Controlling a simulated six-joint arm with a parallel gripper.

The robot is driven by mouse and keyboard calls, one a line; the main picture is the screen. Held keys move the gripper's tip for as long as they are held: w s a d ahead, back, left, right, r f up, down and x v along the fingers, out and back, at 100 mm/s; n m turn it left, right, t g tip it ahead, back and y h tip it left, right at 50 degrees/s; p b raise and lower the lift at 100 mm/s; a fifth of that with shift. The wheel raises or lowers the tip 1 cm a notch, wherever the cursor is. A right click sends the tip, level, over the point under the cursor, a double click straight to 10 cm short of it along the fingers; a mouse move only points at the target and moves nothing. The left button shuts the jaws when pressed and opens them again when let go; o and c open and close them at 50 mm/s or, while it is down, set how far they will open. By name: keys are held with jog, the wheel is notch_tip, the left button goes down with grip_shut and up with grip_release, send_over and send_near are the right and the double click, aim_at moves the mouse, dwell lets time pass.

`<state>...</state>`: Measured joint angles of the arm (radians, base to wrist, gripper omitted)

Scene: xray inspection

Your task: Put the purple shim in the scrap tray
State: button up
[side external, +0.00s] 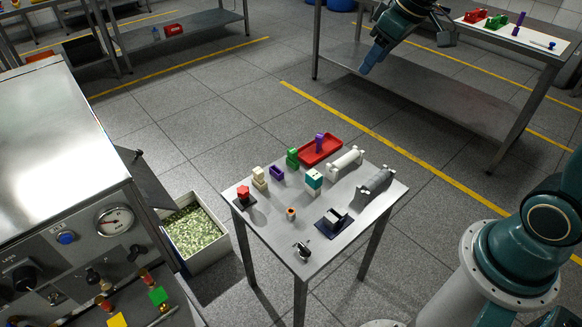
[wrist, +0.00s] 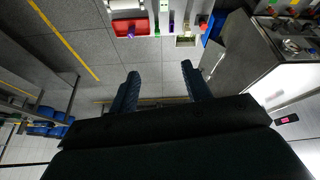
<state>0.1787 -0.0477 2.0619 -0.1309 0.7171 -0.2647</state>
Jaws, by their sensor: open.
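A red tray (side external: 327,151), likely the scrap tray, lies at the back of the small steel table. An upright purple piece (side external: 319,142) appears to stand in it. A low purple piece with raised ends (side external: 277,171) sits left of the green blocks on the same table. I cannot tell for sure which purple piece is the shim. In the wrist view the red tray (wrist: 117,28) is at the top, with a purple piece (wrist: 131,32) at it and another purple piece (wrist: 171,22) further right. My gripper (side external: 367,68) (wrist: 160,70) is open and empty, high beyond the table.
The table (side external: 262,228) also holds green blocks (side external: 292,158), a teal-and-white stack (side external: 313,182), white and grey cylindrical parts and a dark block (side external: 332,222). A bin of green chips (side external: 195,232) stands left on the floor. A bench (side external: 440,90) stands behind.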

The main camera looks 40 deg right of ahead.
jog(key=s+a+m, duration=0.1)
jog(key=s+a, duration=0.1)
jog(key=s, duration=0.8)
jog(key=s+a+m, duration=0.1)
jog(key=s+a, duration=0.1)
jog(key=s, duration=0.8)
jog(key=shift+s+r+t, duration=0.3)
jog(key=shift+r+t, duration=0.05)
jog(key=shift+t, duration=0.05)
